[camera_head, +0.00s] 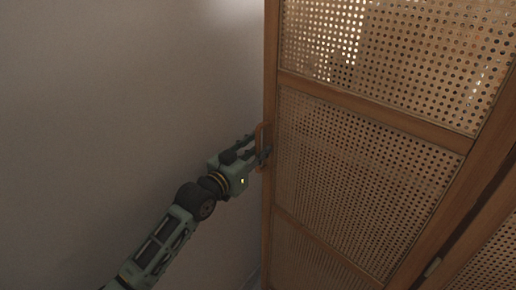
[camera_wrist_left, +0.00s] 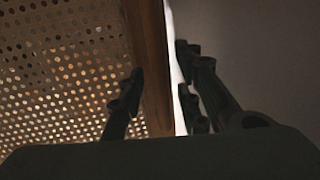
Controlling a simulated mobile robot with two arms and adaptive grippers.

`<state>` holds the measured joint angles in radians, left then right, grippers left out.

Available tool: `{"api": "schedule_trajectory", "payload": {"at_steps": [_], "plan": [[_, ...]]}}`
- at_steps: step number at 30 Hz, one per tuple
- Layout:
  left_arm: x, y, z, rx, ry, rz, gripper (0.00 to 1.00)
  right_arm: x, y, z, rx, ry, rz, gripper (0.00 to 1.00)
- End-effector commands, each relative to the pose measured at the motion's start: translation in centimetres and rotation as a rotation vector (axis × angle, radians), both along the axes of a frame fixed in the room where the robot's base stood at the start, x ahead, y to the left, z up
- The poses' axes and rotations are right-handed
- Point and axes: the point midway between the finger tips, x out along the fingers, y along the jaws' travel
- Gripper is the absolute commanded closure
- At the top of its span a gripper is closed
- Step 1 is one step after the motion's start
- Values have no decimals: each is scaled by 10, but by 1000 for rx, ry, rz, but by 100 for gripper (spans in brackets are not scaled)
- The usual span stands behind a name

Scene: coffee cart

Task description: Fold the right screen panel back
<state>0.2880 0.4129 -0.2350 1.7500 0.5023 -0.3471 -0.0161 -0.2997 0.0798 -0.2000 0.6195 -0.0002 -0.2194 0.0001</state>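The screen panel (camera_head: 365,175) is a wooden frame with perforated mesh and stands upright at the right of the head view. My left gripper (camera_head: 264,154) is at this handle, coming from the left. In the left wrist view, its fingers (camera_wrist_left: 160,95) are spread, one on each side of the panel's edge post (camera_wrist_left: 150,60). I cannot tell whether they touch the wood, and the handle is not clear there. My right gripper is not in view.
A plain wall (camera_head: 120,100) fills the left of the head view. Another mesh panel (camera_head: 492,262) shows at the lower right, beyond a thick wooden post with a small metal fitting (camera_head: 432,267). Left of the panel's edge the space is clear apart from my arm.

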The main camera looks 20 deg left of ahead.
Motion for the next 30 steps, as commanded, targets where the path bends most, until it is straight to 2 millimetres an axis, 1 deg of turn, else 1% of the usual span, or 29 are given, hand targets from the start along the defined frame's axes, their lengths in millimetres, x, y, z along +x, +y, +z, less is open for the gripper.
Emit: {"api": "schedule_trajectory", "payload": {"at_steps": [3,9,20,30], "plan": [[4,-1,0,0,0,0,69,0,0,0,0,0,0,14],[4,-1,0,0,0,0,69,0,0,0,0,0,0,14],[3,-1,0,0,0,0,100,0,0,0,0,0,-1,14],[3,-1,0,0,0,0,100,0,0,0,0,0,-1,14]]}}
